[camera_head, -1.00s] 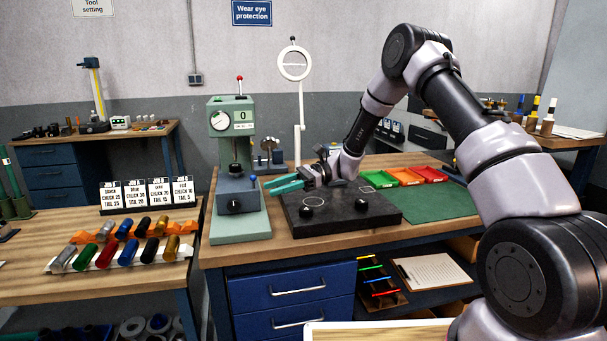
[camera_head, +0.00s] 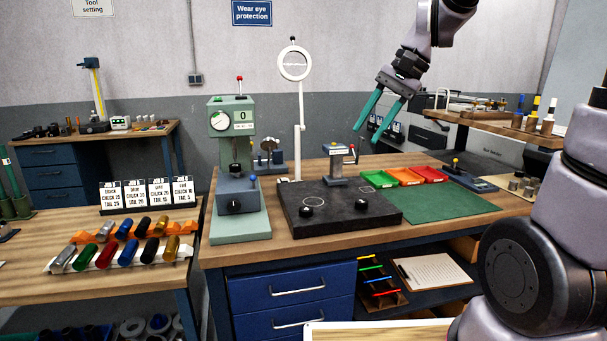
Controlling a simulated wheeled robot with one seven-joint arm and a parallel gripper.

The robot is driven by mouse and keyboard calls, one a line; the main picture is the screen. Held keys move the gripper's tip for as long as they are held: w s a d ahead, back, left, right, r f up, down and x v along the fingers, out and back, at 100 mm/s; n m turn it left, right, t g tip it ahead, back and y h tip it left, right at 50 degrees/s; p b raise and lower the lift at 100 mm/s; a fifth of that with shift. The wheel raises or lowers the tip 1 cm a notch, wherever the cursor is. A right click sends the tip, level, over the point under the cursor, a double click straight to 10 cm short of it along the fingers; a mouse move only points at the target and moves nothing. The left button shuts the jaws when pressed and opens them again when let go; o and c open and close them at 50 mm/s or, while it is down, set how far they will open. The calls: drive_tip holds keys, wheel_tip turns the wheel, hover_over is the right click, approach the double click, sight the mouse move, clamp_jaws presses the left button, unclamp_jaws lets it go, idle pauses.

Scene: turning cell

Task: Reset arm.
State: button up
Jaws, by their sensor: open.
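My gripper (camera_head: 375,135) is raised at the upper right of the head view. Its two teal fingers point down and to the left, spread apart, with nothing between them. It hangs above and behind the back right part of the workbench (camera_head: 300,245), clear of the things on it. My arm runs from the gripper up out of the top of the frame, and its lower links show at the right edge.
A black plate (camera_head: 350,215), a green tester (camera_head: 238,210) and a white ring magnifier (camera_head: 296,64) stand on the bench. Coloured trays (camera_head: 405,176) and a green mat (camera_head: 455,205) lie to the right. A rack of coloured cylinders (camera_head: 118,264) sits on the left table.

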drive_tip(key=s+d+r+n+t+h, duration=0.1)
drive_tip(key=s+d+r+t+h, duration=0.2)
drive_tip(key=s+d+t, duration=0.3)
drive_tip(key=s+d+r, duration=0.1)
drive_tip(key=s+d, duration=0.2)
drive_tip(key=d, duration=0.1)
drive_tip(key=shift+s+d+r+h, duration=0.15)
drive_tip(key=shift+s+d+h, duration=0.05)
drive_tip(key=shift+d+h, duration=0.15)
idle(1.6)
